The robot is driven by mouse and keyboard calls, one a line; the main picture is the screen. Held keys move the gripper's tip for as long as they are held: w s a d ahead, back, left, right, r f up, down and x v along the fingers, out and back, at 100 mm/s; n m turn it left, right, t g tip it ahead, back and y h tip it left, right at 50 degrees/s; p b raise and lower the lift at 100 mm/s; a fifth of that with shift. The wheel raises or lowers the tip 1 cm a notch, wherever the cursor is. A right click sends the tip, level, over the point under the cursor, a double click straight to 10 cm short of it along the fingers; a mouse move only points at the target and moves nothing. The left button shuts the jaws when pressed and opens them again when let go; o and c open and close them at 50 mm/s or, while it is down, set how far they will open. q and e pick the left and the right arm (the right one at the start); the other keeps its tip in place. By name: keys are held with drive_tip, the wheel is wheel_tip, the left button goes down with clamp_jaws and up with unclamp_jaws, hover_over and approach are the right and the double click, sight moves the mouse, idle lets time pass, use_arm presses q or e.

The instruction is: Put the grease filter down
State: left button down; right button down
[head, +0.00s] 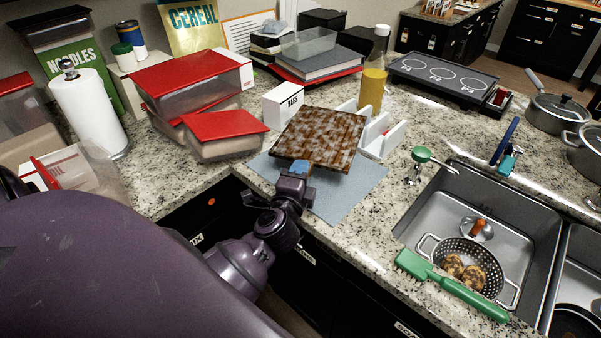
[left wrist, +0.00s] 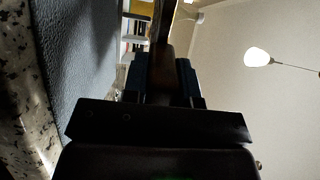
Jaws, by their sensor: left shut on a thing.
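The grease filter (head: 320,138) is a flat square panel with a brown, grimy mesh face. It shows edge-on as a dark strip in the left wrist view (left wrist: 166,25). My left gripper (head: 300,172) is shut on its near edge; the blue fingertips also show on both sides of it in the left wrist view (left wrist: 163,75). The filter is over a blue-grey mat (head: 352,198) on the counter. I cannot tell whether its far edge touches the mat. My right gripper is not in view.
Red-lidded containers (head: 225,135) stand left of the filter. A white BAGS box (head: 283,103), a white rack (head: 382,138) and an oil bottle (head: 374,75) stand close behind and right. The mat's near part is clear.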

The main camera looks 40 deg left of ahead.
use_arm(q)
drive_tip(key=shift+f, duration=0.15)
drive_tip(key=c, duration=0.9)
unclamp_jaws()
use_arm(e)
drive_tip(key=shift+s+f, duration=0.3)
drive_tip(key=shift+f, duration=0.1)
